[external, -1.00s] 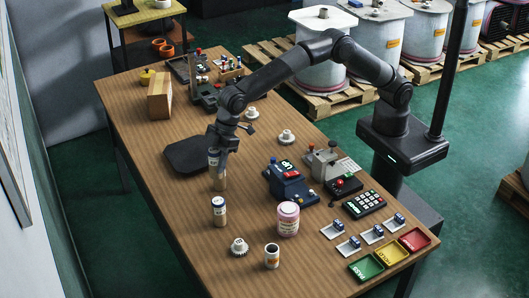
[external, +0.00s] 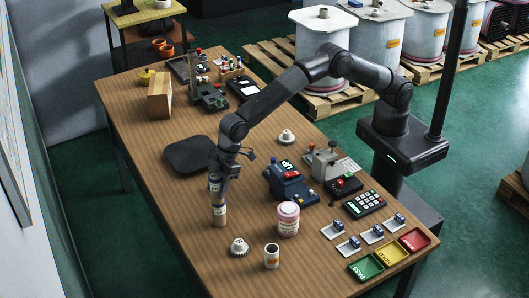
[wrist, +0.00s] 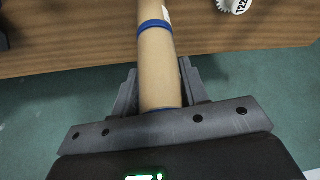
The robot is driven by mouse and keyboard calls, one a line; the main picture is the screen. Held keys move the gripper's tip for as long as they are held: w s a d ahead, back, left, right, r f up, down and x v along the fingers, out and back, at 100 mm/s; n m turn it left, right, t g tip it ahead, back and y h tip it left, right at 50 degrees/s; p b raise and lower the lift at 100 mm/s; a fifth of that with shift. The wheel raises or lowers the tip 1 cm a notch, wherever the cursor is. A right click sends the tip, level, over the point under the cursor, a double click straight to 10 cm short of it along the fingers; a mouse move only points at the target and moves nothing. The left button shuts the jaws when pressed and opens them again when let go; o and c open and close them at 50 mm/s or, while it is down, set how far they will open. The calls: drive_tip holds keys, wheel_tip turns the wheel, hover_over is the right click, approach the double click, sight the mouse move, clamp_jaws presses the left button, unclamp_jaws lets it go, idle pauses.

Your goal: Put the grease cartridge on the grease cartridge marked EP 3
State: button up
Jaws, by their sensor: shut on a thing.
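My gripper (external: 219,176) is shut on a tan grease cartridge (external: 215,188) with a blue band. In the wrist view the held cartridge (wrist: 157,60) lies lengthwise between the fingers. In the external view it hangs roughly upright, directly above a second grease cartridge (external: 220,218) standing on the table, and the two line up. I cannot tell whether they touch. The standing cartridge has a tan body and a pale, dark-marked label near its top; the marking is too small to read. Its top is partly hidden.
A white gear (external: 239,247), a dark-topped white cup (external: 272,256) and a pink-and-white jar (external: 288,219) stand close by at the front. A blue device (external: 288,185) stands to the right, a dark flat pad (external: 188,155) behind. The table left of the cartridges is clear.

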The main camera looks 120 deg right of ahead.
drive_tip(key=o, duration=1.1)
drive_tip(key=shift+c, duration=0.2)
drive_tip(key=shift+r, duration=0.1)
drive_tip(key=v, duration=1.3)
drive_tip(key=s+d+r, duration=0.1)
drive_tip(key=s+r, duration=0.4)
drive_tip(key=s, duration=0.3)
drive_tip(key=s+d+r+m, duration=0.15)
drive_tip(key=s+r, duration=0.25)
drive_tip(key=s, duration=0.4)
drive_tip(key=s+d+r+n, duration=0.1)
drive_tip(key=s+d+r, duration=0.1)
drive_tip(key=s+r, duration=0.45)
drive_tip(key=s+d+f+m, duration=0.1)
drive_tip(key=s+f, duration=0.3)
drive_tip(key=s, duration=1.1)
drive_tip(key=s+d+f+t, duration=0.1)
drive_tip(key=s+f, duration=0.3)
drive_tip(key=s, duration=1.1)
drive_tip(key=shift+s+d+f+m+h, duration=0.15)
drive_tip(key=shift+d+m+h, duration=0.15)
drive_tip(key=shift+m+h, duration=0.1)
